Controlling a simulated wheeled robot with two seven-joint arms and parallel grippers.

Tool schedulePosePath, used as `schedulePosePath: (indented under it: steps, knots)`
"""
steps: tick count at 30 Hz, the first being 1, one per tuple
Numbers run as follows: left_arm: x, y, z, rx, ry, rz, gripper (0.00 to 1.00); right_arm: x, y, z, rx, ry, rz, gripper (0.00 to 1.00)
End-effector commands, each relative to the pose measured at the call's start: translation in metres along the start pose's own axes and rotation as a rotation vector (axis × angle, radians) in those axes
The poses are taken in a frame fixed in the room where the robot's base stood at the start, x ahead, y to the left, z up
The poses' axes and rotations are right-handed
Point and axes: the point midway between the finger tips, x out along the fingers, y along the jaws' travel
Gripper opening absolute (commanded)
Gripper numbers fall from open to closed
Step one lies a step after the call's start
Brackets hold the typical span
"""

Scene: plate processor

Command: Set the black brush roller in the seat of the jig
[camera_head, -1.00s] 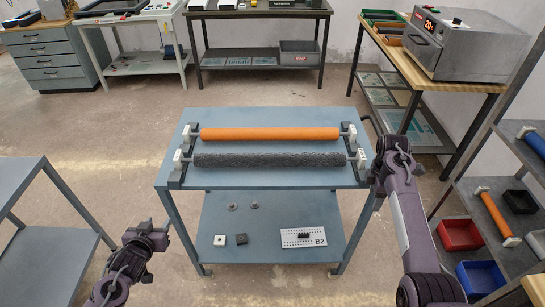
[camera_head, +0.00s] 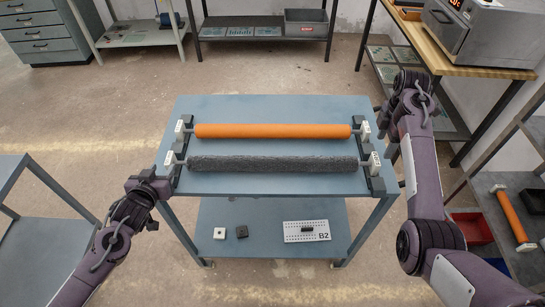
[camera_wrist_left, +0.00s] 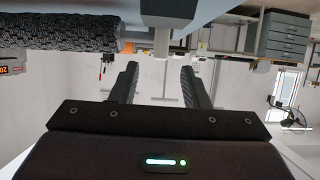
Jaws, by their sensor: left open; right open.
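The black brush roller (camera_head: 272,163), dark and fuzzy, lies across the near part of the blue-grey table, level, with a white block at each end over dark supports. An orange roller (camera_head: 272,131) lies parallel behind it on similar end blocks. My left gripper (camera_head: 170,181) is open and empty at the table's left edge, close to the brush roller's left end. In the left wrist view the open fingers (camera_wrist_left: 158,82) have nothing between them, and the brush roller (camera_wrist_left: 60,37) shows at upper left. My right gripper (camera_head: 383,110) is at the table's right edge, its fingers small and partly hidden.
A shelf unit with an orange roller (camera_head: 511,215) and bins stands right. A wooden bench with an oven (camera_head: 470,35) stands at the back right.

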Motion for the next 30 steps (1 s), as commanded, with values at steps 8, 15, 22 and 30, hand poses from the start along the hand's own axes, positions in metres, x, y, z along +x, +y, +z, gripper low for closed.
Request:
schedulePosePath:
  steps: [8,15,22,30]
  knots:
    - [0.006,0.0,-0.001,0.0,0.001,0.0,0.42,0.006,0.0,0.0,0.0,0.0,-0.002,0.56]
    - [0.04,0.0,-0.001,-0.001,0.002,-0.002,0.42,0.04,-0.001,0.0,0.0,0.001,-0.004,0.56]
    - [0.069,0.0,-0.001,-0.001,0.001,0.0,0.42,0.069,0.0,0.0,0.001,0.001,-0.002,0.56]
    - [0.078,0.0,0.001,0.0,-0.001,0.001,0.42,0.079,0.0,0.0,0.001,0.0,0.0,0.56]
